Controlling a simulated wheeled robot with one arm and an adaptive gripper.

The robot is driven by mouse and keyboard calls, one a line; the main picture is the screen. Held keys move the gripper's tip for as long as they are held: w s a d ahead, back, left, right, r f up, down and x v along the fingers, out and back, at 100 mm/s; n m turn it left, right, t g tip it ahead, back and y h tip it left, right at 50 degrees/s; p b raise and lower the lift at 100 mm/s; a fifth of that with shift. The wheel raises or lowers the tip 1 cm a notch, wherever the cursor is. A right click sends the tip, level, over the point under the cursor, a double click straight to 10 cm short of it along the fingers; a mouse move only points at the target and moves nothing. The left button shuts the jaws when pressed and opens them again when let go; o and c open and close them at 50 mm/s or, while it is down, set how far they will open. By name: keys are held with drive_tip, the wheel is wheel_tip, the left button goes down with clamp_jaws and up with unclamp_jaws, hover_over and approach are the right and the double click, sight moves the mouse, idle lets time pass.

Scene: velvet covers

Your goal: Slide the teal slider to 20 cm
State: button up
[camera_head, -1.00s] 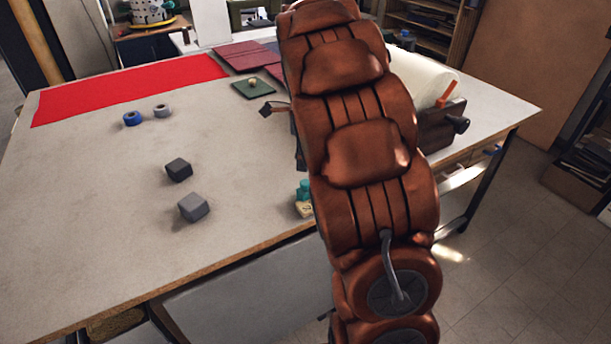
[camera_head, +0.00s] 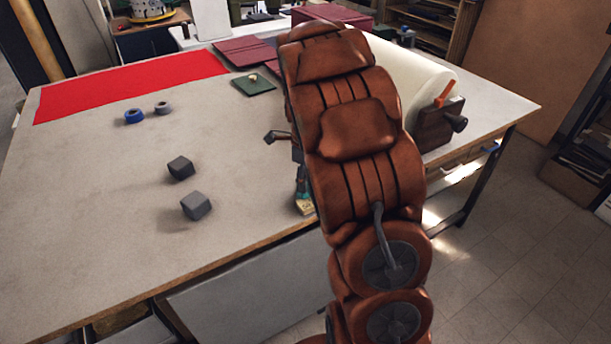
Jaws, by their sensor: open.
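A small teal piece (camera_head: 304,187), likely the slider, shows at the table's front edge, just left of my arm. It sits above a pale yellowish strip (camera_head: 305,208). Most of both is hidden by my copper-coloured arm, so the slider's reading and any scale marks cannot be made out. My gripper (camera_head: 280,138) is mostly hidden behind the arm. One grey finger sticks out to the left, above the teal piece in the picture, and it is open. I cannot tell whether any part of it touches the slider.
A dark block (camera_head: 180,168) and a grey block (camera_head: 196,206) lie left on the table (camera_head: 110,230). Blue (camera_head: 134,116) and grey (camera_head: 162,107) rolls, red cloth (camera_head: 120,88) and a green pad (camera_head: 253,84) lie farther back.

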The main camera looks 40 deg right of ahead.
clamp_jaws()
idle(0.4)
